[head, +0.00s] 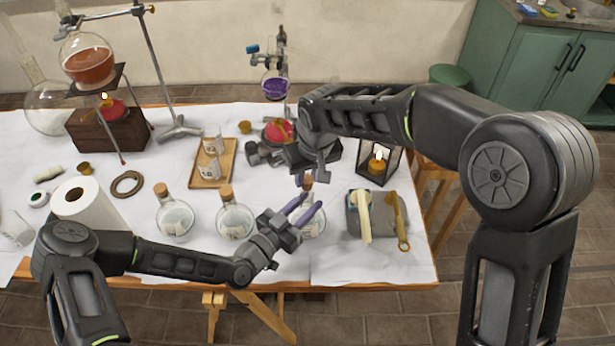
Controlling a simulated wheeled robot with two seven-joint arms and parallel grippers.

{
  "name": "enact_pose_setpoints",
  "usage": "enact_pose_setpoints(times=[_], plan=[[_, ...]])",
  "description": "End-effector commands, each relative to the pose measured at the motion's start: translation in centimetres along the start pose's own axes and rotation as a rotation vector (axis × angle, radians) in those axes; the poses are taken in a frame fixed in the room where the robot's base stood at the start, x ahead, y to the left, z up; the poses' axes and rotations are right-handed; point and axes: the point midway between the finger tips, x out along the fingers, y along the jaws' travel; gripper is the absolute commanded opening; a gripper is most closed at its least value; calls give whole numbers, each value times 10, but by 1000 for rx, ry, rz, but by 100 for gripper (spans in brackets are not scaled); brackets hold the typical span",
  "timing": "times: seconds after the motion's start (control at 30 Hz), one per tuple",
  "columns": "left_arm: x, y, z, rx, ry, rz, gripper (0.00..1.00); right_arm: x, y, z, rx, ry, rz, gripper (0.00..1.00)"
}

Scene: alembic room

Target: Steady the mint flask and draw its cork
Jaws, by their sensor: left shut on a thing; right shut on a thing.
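The mint flask (316,226) is a round clear flask at the front of the table, right of two similar corked flasks. My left gripper (304,211) reaches in from the left with its purple fingers shut around the flask's upper part, partly hiding it. Its cork (308,185) shows just above the neck. My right gripper (304,179) comes down from above, shut on the cork. The flask looks upright. I cannot tell whether the cork still sits in the neck, as the fingers cover that spot.
Two corked flasks (174,218) (235,219) stand left of my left gripper. A lit lantern (378,165) and a grey board (382,228) with tools lie to the right. A wooden tray (227,153), burner stands and a paper roll (88,205) stand behind and left.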

Motion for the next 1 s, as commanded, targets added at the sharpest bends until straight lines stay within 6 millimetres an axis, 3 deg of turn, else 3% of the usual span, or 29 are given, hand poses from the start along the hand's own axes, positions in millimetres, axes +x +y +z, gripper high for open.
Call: enact_pose_setpoints(times=[1.0], plan=[[0,0,0,0,0,0,0,-10,0,-3,0,0,0,0]])
